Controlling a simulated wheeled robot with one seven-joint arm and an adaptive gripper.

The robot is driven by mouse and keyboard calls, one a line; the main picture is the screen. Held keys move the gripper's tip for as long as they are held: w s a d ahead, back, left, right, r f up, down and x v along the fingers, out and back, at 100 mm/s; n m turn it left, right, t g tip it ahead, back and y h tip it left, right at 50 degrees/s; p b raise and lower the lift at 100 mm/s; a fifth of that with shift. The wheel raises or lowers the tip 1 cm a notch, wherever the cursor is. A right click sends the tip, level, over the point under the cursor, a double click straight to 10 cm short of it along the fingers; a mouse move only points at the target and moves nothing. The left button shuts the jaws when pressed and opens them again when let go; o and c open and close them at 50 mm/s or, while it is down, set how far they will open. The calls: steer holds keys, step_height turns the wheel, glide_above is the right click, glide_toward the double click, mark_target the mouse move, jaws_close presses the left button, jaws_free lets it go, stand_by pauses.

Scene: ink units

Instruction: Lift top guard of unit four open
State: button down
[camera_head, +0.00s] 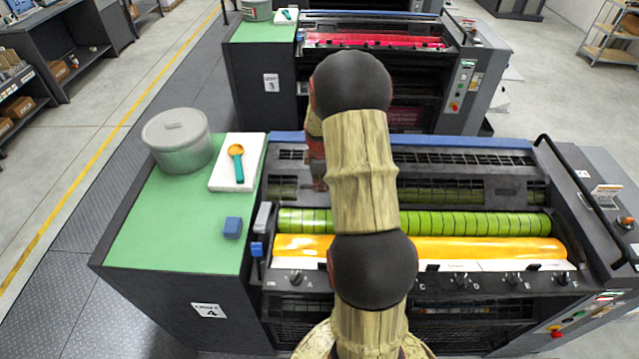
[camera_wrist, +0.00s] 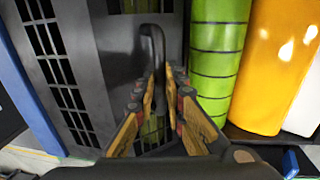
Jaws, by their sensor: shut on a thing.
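Unit four (camera_head: 208,311) is the near press, marked by a "4" label on its front left. Its top guard (camera_head: 470,158) is a dark slotted panel along the back, behind the green roller (camera_head: 470,223). The guard looks down or nearly so; I cannot tell if it is slightly raised. In the wrist view the slotted guard (camera_wrist: 90,40) fills the left side. My gripper (camera_wrist: 158,82) is shut on the guard's black bent handle (camera_wrist: 152,38), whose lower end lies between the fingers. In the head view my arm hides most of the handle and the fingers.
A yellow ink roller (camera_head: 480,249) lies in front of the green one. The green side top (camera_head: 150,235) holds a grey pot (camera_head: 180,150), a white pad (camera_head: 226,180) with a scoop, and a blue block (camera_head: 232,227). A black rail (camera_head: 570,165) stands at right. Unit three (camera_head: 265,95) stands behind.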

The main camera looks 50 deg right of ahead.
steer(key=w+d+r+g+y+p, duration=0.1)
steer(key=w+d+r+y+p, duration=0.1)
steer(key=r+p, duration=0.4)
steer(key=w+d+r+g+y+p, duration=0.2)
steer(key=r+p, duration=0.4)
steer(key=r, duration=0.4)
steer(key=shift+w+d, duration=0.45)
steer(key=shift+d, duration=0.7)
steer(key=shift+f, duration=0.1)
steer(key=c, duration=2.3)
jaws_free()
steer(key=shift+o, duration=1.3)
steer(key=shift+w+d+f+g, duration=0.15)
steer(key=shift+g, duration=0.15)
steer(key=shift+o, duration=1)
steer(key=v, duration=1.2)
steer(key=shift+d, duration=0.2)
